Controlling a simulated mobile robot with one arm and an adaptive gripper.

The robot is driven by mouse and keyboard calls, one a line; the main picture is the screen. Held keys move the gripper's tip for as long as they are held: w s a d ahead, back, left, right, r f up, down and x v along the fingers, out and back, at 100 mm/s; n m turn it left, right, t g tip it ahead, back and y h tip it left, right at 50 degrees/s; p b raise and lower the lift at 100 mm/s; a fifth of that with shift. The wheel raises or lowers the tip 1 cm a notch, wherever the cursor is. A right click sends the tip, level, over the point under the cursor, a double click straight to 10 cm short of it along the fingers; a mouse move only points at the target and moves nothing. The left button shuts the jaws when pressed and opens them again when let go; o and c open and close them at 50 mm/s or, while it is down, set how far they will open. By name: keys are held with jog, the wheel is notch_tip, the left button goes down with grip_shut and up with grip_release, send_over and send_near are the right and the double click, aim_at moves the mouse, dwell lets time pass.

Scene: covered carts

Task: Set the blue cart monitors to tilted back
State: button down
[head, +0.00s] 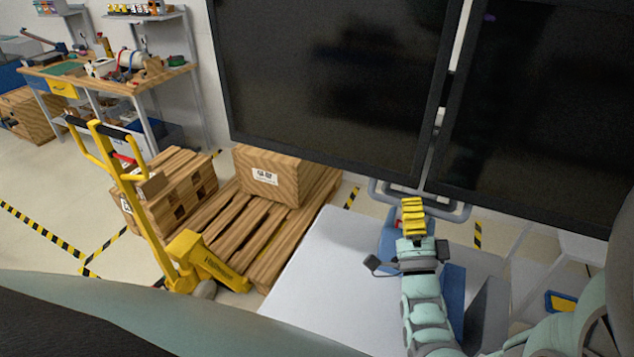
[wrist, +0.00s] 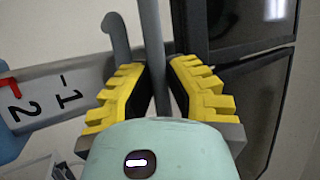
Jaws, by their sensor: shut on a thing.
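Two black monitors stand side by side in the head view, the left monitor (head: 330,80) and the right monitor (head: 550,110). Part of the monitors (wrist: 245,25) also shows at the right of the wrist view. A grey bar handle (head: 455,212) runs below them, and it appears as a grey bar (wrist: 152,45) in the wrist view. My gripper (head: 413,205) has its yellow ribbed fingers (wrist: 155,88) shut on the grey bar. A blue part of the cart (head: 390,240) sits behind my gripper over a white top (head: 325,270).
A yellow pallet jack (head: 195,255) and a wooden pallet (head: 240,235) with wooden boxes (head: 268,175) stand to the left. A workbench (head: 110,80) stands at the far left. A grey plate marked 1 and 2 (wrist: 60,95) is left of the fingers.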

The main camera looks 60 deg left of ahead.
jog(key=s+d+r+m+g+h+p, duration=0.1)
jog(key=s+d+r+m+h+p, duration=0.1)
jog(key=s+p, duration=0.3)
jog(key=shift+s+d+r+h+p, duration=0.3)
jog(key=shift+d+r+h+p, duration=0.1)
jog(key=shift+d+r+h, duration=0.25)
jog(key=c, duration=0.9)
grip_release()
jog(key=shift+f, duration=0.2)
jog(key=shift+c, duration=0.2)
jog(key=v, duration=1.2)
